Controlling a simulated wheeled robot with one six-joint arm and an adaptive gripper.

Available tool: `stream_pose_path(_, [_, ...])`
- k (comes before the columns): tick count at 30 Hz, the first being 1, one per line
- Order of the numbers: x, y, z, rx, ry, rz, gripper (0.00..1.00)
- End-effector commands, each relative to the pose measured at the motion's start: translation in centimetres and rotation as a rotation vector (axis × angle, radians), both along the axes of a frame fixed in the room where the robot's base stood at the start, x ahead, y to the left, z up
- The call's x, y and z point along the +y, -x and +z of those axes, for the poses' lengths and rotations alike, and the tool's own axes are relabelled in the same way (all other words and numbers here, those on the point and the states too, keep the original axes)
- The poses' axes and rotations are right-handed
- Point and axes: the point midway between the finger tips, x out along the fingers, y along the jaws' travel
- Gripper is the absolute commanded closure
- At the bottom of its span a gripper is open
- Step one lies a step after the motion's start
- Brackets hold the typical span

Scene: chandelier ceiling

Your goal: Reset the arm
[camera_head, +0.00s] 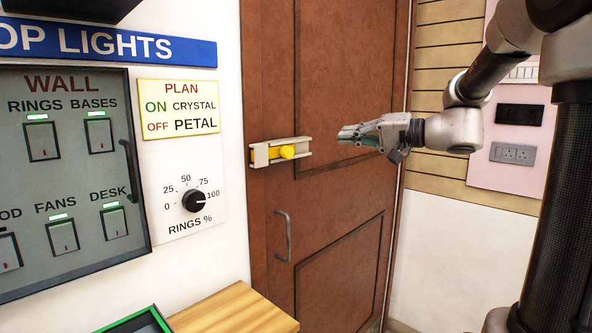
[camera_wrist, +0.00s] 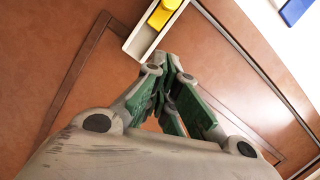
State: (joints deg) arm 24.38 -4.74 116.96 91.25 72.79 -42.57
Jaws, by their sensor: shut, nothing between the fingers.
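My gripper (camera_head: 352,135) is shut and empty in the head view, held out in front of the brown door (camera_head: 350,85). Its fingertips point left, to the right of and slightly above the door bolt, which has a pale housing (camera_head: 259,155) and a yellow knob (camera_head: 287,152). In the wrist view, the closed fingers (camera_wrist: 168,68) lie near the bolt's pale housing (camera_wrist: 146,38) and yellow knob (camera_wrist: 165,13). I cannot tell whether they touch it; in the head view they look apart.
On the left wall are a grey switch panel (camera_head: 80,180) with a handle, a plan sign (camera_head: 180,107) and a dial (camera_head: 193,201). A wooden surface (camera_head: 235,312) is at the bottom. A metal door handle (camera_head: 284,237) sits below the bolt. Sockets (camera_head: 513,153) are at the right.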

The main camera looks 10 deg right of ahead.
Motion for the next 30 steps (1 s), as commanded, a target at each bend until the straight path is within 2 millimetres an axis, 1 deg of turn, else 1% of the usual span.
stream_pose_path(1, [-0.1,-0.1,-0.1,0.027,-0.017,-0.008,1.00])
stream_pose_path(2, [-0.3,0.0,-0.6,0.062,-0.020,-0.013,1.00])
stream_pose_path(5, [-1.4,1.8,-5.4,0.247,0.040,-0.017,1.00])
stream_pose_path(6, [-1.9,3.2,-7.7,0.332,0.083,-0.017,1.00])
stream_pose_path(8, [-2.9,6.4,-11.1,0.462,0.179,-0.020,1.00])
stream_pose_path(9, [-3.6,9.0,-13.2,0.544,0.263,-0.019,1.00])
stream_pose_path(11, [-4.8,12.9,-15.7,0.639,0.409,-0.018,1.00])
stream_pose_path(12, [-5.9,15.4,-16.9,0.684,0.514,-0.020,1.00])
stream_pose_path(13, [-6.7,17.2,-17.6,0.710,0.596,-0.021,1.00])
stream_pose_path(15, [-8.9,20.9,-18.5,0.731,0.797,-0.028,1.00])
stream_pose_path(16, [-9.8,22.2,-18.7,0.726,0.883,-0.028,1.00])
stream_pose_path(18, [-11.6,24.5,-18.5,0.680,1.066,-0.025,1.00])
stream_pose_path(19, [-12.1,25.1,-18.3,0.651,1.127,-0.019,1.00])
stream_pose_path(21, [-12.5,26.2,-17.8,0.581,1.232,0.002,1.00])
stream_pose_path(22, [-12.4,26.5,-17.7,0.556,1.254,0.009,1.00])
stream_pose_path(24, [-11.7,26.8,-17.2,0.502,1.270,0.019,1.00])
stream_pose_path(27, [-10.9,26.7,-16.4,0.447,1.276,0.026,1.00])
stream_pose_path(30, [-10.8,26.7,-16.3,0.441,1.277,0.030,1.00])
